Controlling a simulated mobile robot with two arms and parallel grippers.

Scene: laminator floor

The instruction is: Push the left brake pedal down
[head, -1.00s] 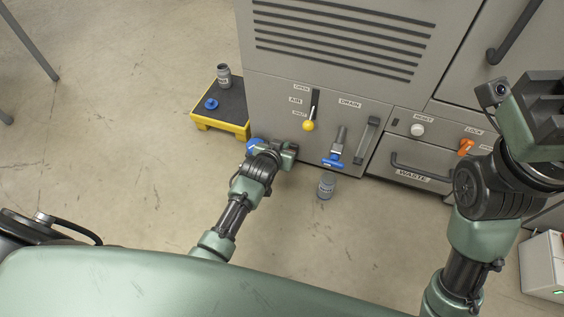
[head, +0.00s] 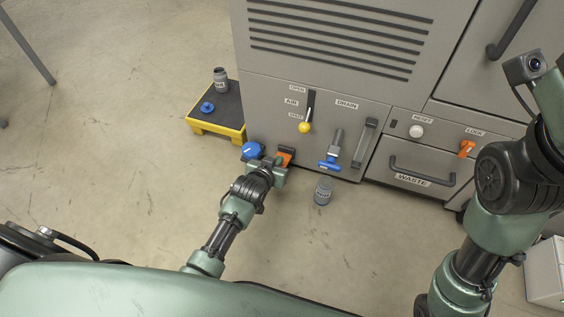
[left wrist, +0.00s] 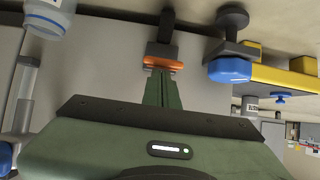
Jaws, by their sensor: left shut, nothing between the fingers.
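An orange pedal (head: 285,155) on a black arm sits low at the machine's left corner. It also shows in the left wrist view (left wrist: 163,64), straight ahead of my fingers. My left gripper (head: 281,166) is shut and empty, just in front of the pedal. In the left wrist view its fingertips (left wrist: 164,76) overlap the pedal's edge; I cannot tell whether they touch. A round blue part (head: 252,150) is left of the pedal; in the left wrist view it is a blue cap (left wrist: 230,70) by a dark foot. My right gripper is outside the frame.
A yellow step (head: 216,129) with a jar (head: 221,79) and blue knob (head: 207,106) stands left of the machine. Another jar (head: 323,191) stands on the floor right of my left gripper, below the blue drain valve (head: 330,165).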

